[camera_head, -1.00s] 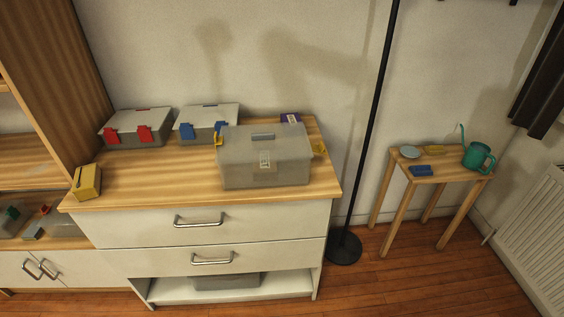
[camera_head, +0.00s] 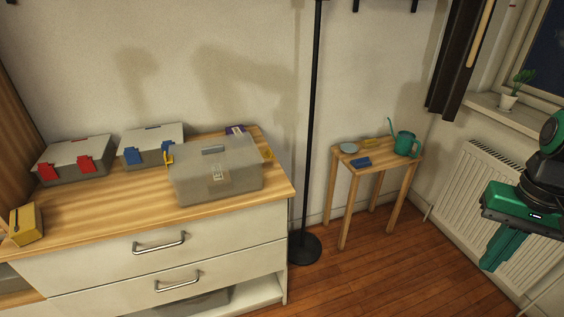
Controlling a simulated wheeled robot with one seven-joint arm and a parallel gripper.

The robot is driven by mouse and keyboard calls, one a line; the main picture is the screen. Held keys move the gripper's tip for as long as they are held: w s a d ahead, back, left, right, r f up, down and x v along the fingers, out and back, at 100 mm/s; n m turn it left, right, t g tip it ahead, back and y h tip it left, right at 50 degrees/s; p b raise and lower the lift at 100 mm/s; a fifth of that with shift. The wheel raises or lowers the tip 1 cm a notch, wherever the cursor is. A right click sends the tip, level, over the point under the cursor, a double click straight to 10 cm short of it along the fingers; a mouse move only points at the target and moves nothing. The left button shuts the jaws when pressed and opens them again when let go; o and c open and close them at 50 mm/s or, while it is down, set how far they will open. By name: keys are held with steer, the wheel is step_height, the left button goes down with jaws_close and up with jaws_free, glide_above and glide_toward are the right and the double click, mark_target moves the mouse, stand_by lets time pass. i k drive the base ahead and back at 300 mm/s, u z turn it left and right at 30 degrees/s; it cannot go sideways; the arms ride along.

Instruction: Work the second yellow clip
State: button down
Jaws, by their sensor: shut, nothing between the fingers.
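A grey translucent case (camera_head: 215,175) with a handle on its lid stands on the wooden dresser top, its lid down. One yellow clip (camera_head: 168,156) shows at its left end and another yellow clip (camera_head: 267,154) at its right end, partly hidden by the case. The left clip appears to stick up and out; the right clip's position is too small to tell. My gripper (camera_head: 503,250) is at the right edge of the head view, green, fingers together and empty. It is far from the case, in front of the radiator.
A case with red clips (camera_head: 72,160) and one with blue clips (camera_head: 150,145) stand left of the grey case. A yellow box (camera_head: 26,224) is at the dresser's left. A black lamp pole (camera_head: 310,130) and small side table (camera_head: 375,160) stand to the right.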

mark_target(268, 154)
steer(key=u, duration=0.1)
steer(key=i, duration=1)
steer(key=z, duration=0.1)
